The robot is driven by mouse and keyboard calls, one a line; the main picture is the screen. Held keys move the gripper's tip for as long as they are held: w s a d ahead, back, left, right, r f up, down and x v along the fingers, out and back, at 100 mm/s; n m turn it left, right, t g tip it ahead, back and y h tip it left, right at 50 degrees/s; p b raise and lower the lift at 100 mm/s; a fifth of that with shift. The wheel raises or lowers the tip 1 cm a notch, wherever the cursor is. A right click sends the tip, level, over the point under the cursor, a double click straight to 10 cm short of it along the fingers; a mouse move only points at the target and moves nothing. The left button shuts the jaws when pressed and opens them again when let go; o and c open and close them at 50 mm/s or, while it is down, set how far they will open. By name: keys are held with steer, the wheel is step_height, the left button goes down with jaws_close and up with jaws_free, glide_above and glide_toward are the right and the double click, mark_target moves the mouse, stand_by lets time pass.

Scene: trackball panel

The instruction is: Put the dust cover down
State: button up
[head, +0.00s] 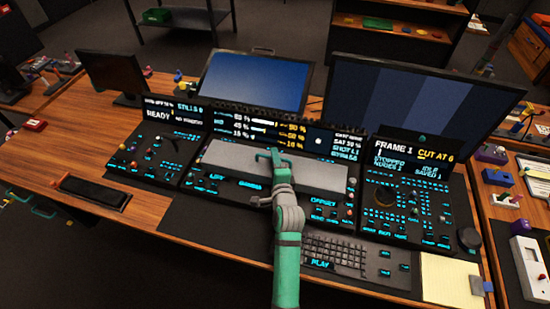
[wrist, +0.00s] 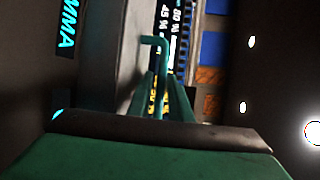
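The dust cover (head: 225,158) is a long grey slab across the middle of the console, below the centre display; I cannot tell whether it is fully down or slightly raised. My green gripper (head: 272,157) is at the middle of the cover, over its upper side, and hides part of it. In the wrist view the gripper's green fingers (wrist: 164,105) are close together around a thin bent green bar (wrist: 161,62), perhaps a handle on the cover. Whether they grip it is unclear. The cover's surface shows there as a dark plane (wrist: 112,75) at the left.
The centre display (head: 265,125) stands behind the cover. Button panels (head: 165,135) (head: 400,205) flank it. A keyboard (head: 335,252) and a yellow notepad (head: 450,280) lie in front at the right. Two large monitors (head: 255,80) (head: 410,100) stand behind.

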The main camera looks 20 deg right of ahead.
steer(key=shift+o, duration=0.5)
steer(key=shift+r, duration=0.1)
steer(key=shift+s, duration=0.15)
steer(key=v, duration=1.2)
steer(key=s+a+f+n, duration=0.2)
steer(key=s+a+n, duration=0.1)
steer(key=s, duration=0.2)
steer(key=s+a+f+n, duration=0.2)
steer(key=s+a+n, duration=0.1)
steer(key=s, duration=0.2)
steer(key=s+a+f+n, duration=0.2)
steer(key=s+a+n, duration=0.1)
steer(key=s, duration=0.3)
steer(key=shift+s+a+f+n+g+y, duration=0.1)
steer(key=shift+f+n+g+y, duration=0.2)
steer(key=shift+f+n, duration=0.1)
steer(key=s+a+r+n, duration=0.1)
steer(key=s+a+n, duration=0.1)
steer(key=s, duration=0.3)
steer(key=s+a+r+n+y, duration=0.1)
steer(key=s+a+n, duration=0.2)
steer(key=s+n, duration=0.2)
steer(key=s+a+r+n+y, duration=0.1)
steer(key=s+a+r+n, duration=0.1)
steer(key=s, duration=0.5)
steer(key=shift+a+n, duration=0.7)
steer(key=shift+n, duration=0.4)
steer(key=shift+r, duration=0.1)
